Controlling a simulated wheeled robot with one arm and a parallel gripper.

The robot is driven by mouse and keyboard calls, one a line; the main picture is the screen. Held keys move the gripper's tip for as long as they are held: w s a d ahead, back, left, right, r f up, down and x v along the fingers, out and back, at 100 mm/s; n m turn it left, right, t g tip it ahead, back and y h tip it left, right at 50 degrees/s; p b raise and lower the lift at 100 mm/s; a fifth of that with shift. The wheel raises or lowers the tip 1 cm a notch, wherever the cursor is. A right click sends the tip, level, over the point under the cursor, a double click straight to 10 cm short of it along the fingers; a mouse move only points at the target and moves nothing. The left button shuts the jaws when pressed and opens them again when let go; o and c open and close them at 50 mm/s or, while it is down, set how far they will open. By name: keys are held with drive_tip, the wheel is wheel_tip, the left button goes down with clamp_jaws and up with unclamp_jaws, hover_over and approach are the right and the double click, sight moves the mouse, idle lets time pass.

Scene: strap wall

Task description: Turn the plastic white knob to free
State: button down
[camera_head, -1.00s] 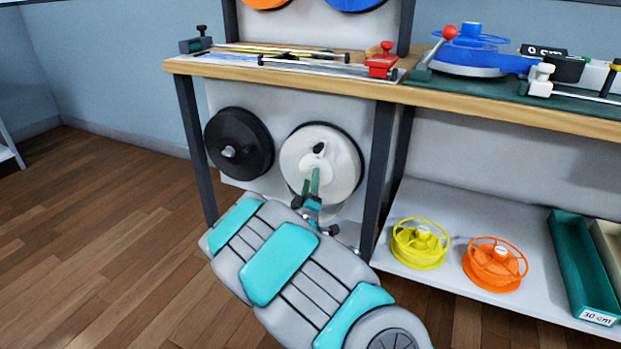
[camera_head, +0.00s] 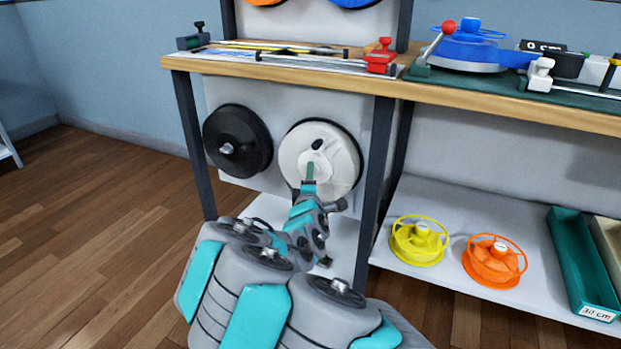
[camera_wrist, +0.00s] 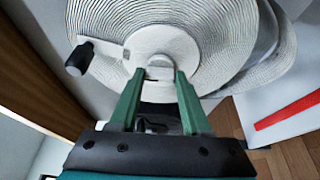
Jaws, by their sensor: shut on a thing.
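A white reel (camera_head: 345,171) wound with strap hangs on the panel below the bench. A crank arm with a black handle (camera_head: 317,144) sticks out from its white hub; the handle also shows in the wrist view (camera_wrist: 78,58). The small white plastic knob (camera_wrist: 160,74) is at the hub's centre, between my green fingers. My gripper (camera_wrist: 160,80) is shut on this knob, one finger at each side. In the head view my gripper (camera_head: 309,174) reaches the hub from below and hides the knob's shape. Any marking on the knob is too small to read.
A black reel (camera_head: 235,140) hangs left of the white one. Dark posts (camera_head: 376,180) stand at both sides. The wooden bench (camera_head: 500,98) overhangs above. Yellow (camera_head: 418,241) and orange (camera_head: 494,261) spools lie on the low shelf at right. The floor at left is clear.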

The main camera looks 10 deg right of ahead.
drive_tip(key=shift+a, duration=0.15)
drive_tip(key=shift+c, duration=1.8)
unclamp_jaws()
drive_tip(key=b+v, duration=0.7)
drive_tip(key=b, duration=0.3)
drive_tip(key=shift+s+b, duration=0.3)
drive_tip(key=shift+s, duration=0.05)
